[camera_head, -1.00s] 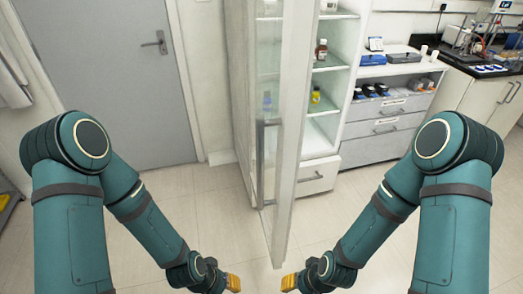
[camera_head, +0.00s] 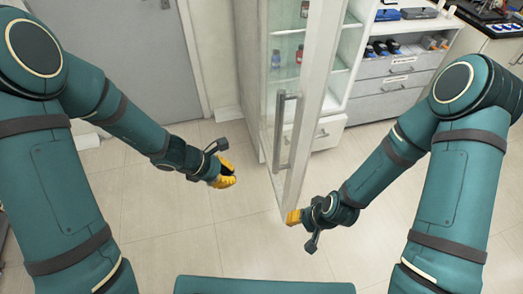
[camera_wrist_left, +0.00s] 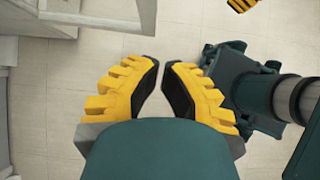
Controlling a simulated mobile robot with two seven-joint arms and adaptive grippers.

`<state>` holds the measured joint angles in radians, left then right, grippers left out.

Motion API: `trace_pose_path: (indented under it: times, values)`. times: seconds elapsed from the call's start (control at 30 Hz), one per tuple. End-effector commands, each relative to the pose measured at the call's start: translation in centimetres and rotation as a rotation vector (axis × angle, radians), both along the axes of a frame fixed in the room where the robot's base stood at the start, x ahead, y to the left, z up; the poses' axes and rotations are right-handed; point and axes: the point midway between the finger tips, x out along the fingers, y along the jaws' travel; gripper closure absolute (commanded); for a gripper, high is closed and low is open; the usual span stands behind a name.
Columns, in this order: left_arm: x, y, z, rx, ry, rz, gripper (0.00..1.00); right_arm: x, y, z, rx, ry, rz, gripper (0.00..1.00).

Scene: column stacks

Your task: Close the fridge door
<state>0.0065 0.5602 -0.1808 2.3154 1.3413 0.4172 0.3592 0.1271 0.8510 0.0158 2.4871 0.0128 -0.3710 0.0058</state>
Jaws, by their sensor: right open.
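The fridge (camera_head: 250,75) stands ahead, with its glass-panelled door (camera_head: 315,90) open and swung out toward me. The grey vertical handle (camera_head: 283,130) is on the door's left face, near its free edge. My left gripper (camera_head: 228,178) is left of the door, apart from the handle and empty. In the left wrist view its yellow fingers (camera_wrist_left: 161,66) have a narrow gap between their tips. My right gripper (camera_head: 290,217) is open, just right of the door's lower front edge. I cannot tell whether it touches the door.
Small bottles (camera_head: 302,50) show in the fridge, through the door glass. A drawer unit (camera_head: 390,85) stands right of the fridge, with a dark-topped bench (camera_head: 490,30) beyond. A grey room door (camera_head: 130,70) is at the back left. The tiled floor (camera_head: 140,225) left of the fridge is clear.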

Motion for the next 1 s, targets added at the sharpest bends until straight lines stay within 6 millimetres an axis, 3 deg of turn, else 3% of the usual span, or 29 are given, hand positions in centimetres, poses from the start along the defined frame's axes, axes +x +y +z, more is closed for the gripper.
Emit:
trace_pose_path:
  times: [0.03, 0.1, 0.27, 0.87, 1.0]
  values:
    - [1.0, -0.1, 1.6, -0.041, -0.003, 0.061, 1.0, 0.1, 0.0, 0.5, 0.0, -0.002, -0.002, 0.53]
    - [2.0, -0.1, 2.8, -0.088, -0.002, 0.126, 1.0, 0.1, 0.0, 0.7, -0.001, -0.003, -0.003, 0.53]
    - [3.0, -0.4, 3.5, -0.132, -0.001, 0.185, 1.0, 0.1, 0.0, 0.7, -0.001, -0.003, -0.003, 0.53]
    - [6.2, -6.8, -3.9, -0.131, 0.0, 0.182, 1.0, -0.8, 0.1, -2.1, 0.004, 0.017, 0.013, 0.53]
    - [7.2, -8.7, -3.3, -0.13, -0.002, 0.182, 1.0, -0.7, 0.1, -1.7, 0.004, 0.016, 0.012, 0.53]
